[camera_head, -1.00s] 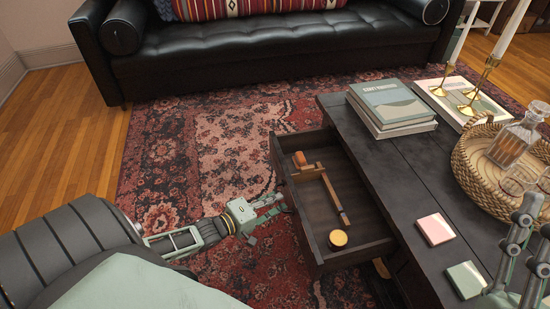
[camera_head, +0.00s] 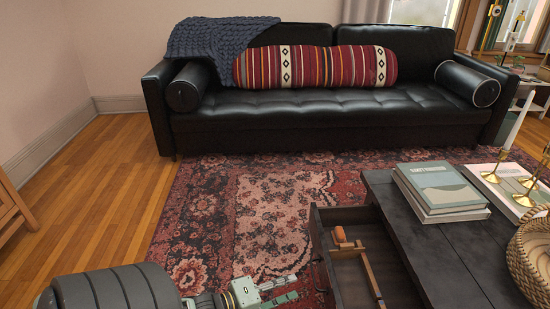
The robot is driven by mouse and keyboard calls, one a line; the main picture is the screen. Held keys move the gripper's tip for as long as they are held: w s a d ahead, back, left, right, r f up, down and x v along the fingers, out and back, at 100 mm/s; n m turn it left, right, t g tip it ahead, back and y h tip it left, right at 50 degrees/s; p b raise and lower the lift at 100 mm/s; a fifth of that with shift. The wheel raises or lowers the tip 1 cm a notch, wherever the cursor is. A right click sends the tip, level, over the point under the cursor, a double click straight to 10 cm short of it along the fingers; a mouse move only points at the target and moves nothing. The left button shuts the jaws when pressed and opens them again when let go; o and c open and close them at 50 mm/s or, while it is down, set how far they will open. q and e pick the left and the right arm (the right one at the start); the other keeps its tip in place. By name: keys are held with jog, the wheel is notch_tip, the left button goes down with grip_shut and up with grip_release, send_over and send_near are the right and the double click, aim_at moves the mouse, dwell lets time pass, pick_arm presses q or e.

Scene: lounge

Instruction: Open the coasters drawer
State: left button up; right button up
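The dark wooden drawer (camera_head: 387,283) stands pulled out from the left side of the dark coffee table (camera_head: 425,240). Its near end is cut off by the bottom edge of the view. A wooden tool with a long handle (camera_head: 368,268) lies inside. My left gripper (camera_head: 296,286) is low in the view, just left of the drawer front (camera_head: 319,250). Its two fingers point right toward the drawer front with a small gap between them and nothing seen held. Whether they touch the front or a handle is not clear. My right gripper is out of view.
Stacked books (camera_head: 440,190) and brass candle holders (camera_head: 525,185) stand on the table, with a woven basket (camera_head: 533,255) at the right edge. A black sofa (camera_head: 320,110) stands behind. The patterned rug (camera_head: 215,215) left of the drawer is clear.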

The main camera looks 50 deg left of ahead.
pick_arm(q)
jog(key=v, duration=0.3)
jog(key=shift+s+a+r, duration=0.1)
jog(key=shift+s, duration=0.3)
dwell(0.3)
